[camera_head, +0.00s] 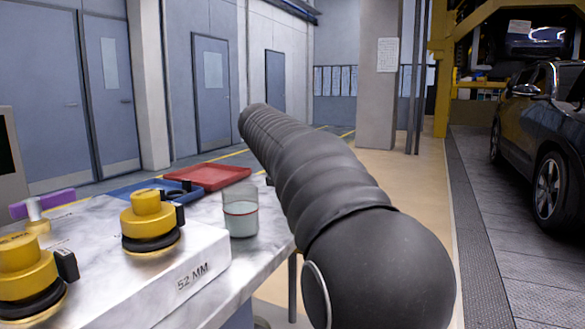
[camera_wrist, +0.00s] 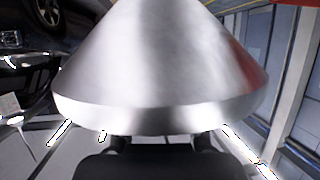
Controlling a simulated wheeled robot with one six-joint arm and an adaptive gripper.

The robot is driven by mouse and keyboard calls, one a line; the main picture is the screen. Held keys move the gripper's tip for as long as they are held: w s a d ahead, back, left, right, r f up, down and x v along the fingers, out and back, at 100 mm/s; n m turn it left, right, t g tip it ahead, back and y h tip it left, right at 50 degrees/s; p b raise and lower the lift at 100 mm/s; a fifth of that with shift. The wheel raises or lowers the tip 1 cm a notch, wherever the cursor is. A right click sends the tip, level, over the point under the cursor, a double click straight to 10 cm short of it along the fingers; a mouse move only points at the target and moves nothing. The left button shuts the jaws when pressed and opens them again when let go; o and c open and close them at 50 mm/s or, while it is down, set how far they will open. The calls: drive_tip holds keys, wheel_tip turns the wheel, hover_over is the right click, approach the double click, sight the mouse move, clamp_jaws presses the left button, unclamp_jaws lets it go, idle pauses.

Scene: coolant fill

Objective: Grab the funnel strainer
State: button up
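A smooth, shiny metal cone, the funnel strainer (camera_wrist: 160,65), fills the middle of the wrist view, very close to the camera. Its narrow part runs out past the top edge of the picture and its wide rim is toward the bottom. My gripper (camera_wrist: 160,144) shows as dark parts at the bottom, right at the rim. Two dark finger parts stand apart there, and their tips are hidden behind the metal. I cannot tell whether they are closed on it. In the head view neither the funnel strainer nor my gripper can be made out; my dark arm covers the middle.
A light workbench (camera_head: 262,262) carries a clear beaker of pale liquid (camera_head: 240,214), a red tray (camera_head: 207,176), a blue tray (camera_head: 135,187) and a white block marked 52 MM (camera_head: 190,277) with yellow caps. A dark car (camera_head: 545,140) stands at right. The aisle between is open.

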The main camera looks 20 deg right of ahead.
clamp_jaws()
